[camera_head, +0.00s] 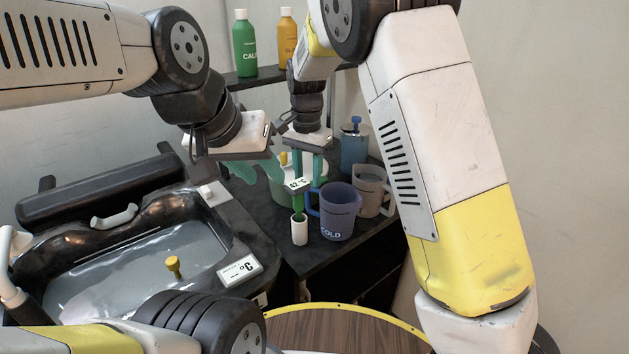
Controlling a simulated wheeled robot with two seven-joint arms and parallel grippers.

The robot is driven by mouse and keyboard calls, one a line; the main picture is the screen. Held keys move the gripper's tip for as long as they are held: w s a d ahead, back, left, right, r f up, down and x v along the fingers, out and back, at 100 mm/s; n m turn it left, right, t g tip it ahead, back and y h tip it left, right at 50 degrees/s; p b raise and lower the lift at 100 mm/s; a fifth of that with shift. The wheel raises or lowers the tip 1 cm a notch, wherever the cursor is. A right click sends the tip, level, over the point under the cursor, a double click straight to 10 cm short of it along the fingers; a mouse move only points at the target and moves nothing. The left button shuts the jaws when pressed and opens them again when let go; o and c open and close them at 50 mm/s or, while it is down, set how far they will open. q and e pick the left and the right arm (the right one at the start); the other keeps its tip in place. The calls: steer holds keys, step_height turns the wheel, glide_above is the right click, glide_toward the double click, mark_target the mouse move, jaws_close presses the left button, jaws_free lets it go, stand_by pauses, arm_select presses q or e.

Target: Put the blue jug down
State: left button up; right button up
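The blue jug (341,213), marked "COLD", appears upright on the dark counter (308,263), its handle (311,202) toward the left. My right gripper (311,180) points down just above and beside that handle. Its teal fingers show a narrow gap, but their tips are partly hidden by a small display, so I cannot tell whether they grip the handle. My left gripper (254,174) is to the left, with its teal fingers spread and nothing seen between them, apart from the jug.
A white cup (299,230) holding a green stick with a display stands close left of the jug. A grey mug (372,192) and a blue dispenser (354,146) stand right and behind. A water-filled basin (140,285) is left. Green (244,45) and orange (287,38) bottles stand on a shelf.

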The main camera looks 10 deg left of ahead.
steer(key=shift+r, duration=1.85)
steer(key=s+d+r+n+t+y, duration=0.1)
steer(key=s+d+r+y, duration=0.1)
steer(key=s+d+r, duration=0.4)
steer(key=s+d+r+n+t+y, duration=0.1)
steer(key=s+d+r, duration=0.15)
steer(key=d, duration=0.65)
steer(key=s+d+r+n+t, duration=0.1)
steer(key=s+d+t, duration=0.1)
steer(key=s+d, duration=0.2)
steer(key=s+d+r+n+t, duration=0.1)
steer(key=s+d, duration=0.4)
steer(key=s, duration=0.5)
steer(key=shift+n+t+h, duration=0.4)
steer(key=shift+n+t, duration=0.2)
